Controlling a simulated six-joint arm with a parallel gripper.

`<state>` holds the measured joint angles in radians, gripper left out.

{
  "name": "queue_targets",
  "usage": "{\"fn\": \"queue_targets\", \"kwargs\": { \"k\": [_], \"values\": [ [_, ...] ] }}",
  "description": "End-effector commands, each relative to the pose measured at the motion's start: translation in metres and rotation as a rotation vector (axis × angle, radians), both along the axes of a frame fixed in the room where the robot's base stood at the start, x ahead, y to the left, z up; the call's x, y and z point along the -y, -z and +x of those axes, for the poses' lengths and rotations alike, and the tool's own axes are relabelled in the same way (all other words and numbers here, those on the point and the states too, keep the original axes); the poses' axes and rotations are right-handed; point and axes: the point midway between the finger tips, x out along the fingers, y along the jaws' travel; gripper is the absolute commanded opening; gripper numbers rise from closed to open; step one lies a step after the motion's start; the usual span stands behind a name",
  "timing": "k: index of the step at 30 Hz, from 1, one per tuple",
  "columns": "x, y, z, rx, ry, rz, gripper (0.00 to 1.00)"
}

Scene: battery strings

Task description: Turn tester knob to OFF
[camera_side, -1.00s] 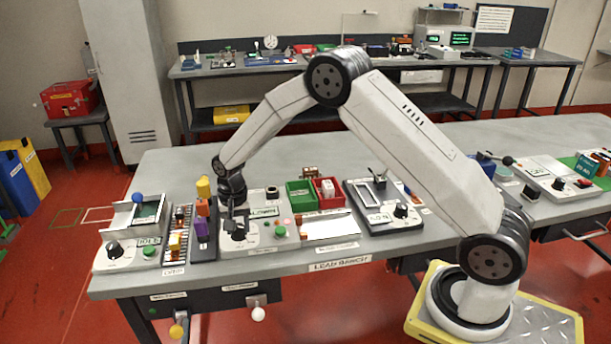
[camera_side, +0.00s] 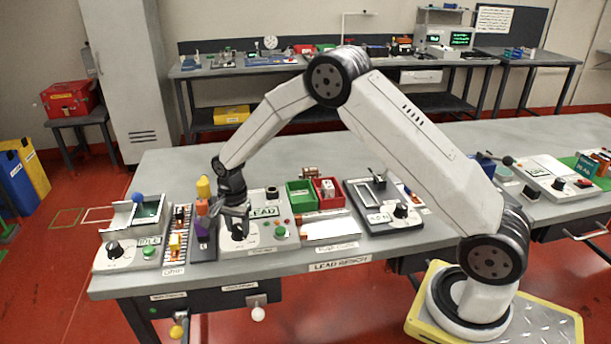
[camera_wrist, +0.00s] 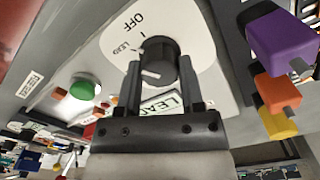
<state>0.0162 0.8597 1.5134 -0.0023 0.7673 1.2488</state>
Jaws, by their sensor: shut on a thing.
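The tester (camera_side: 260,240) is a light panel on the bench with a black knob (camera_wrist: 154,62), a green button (camera_wrist: 82,90) and a "LEAD" label.
A stack of purple, orange and yellow blocks (camera_wrist: 278,45) stands close beside the tester. Green (camera_side: 300,195) and red (camera_side: 327,193) bins are behind it to the right. Another knobbed panel (camera_side: 128,250) is at the left end of the bench.

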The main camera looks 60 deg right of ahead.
Motion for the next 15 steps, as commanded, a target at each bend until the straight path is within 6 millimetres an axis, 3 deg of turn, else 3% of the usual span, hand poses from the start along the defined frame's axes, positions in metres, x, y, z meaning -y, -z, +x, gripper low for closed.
{"fn": "queue_targets", "kwargs": {
  "k": [15],
  "values": [
    [-0.0008, -0.0002, 0.0004, 0.001, 0.1, 0.0, 0.02]
  ]
}}
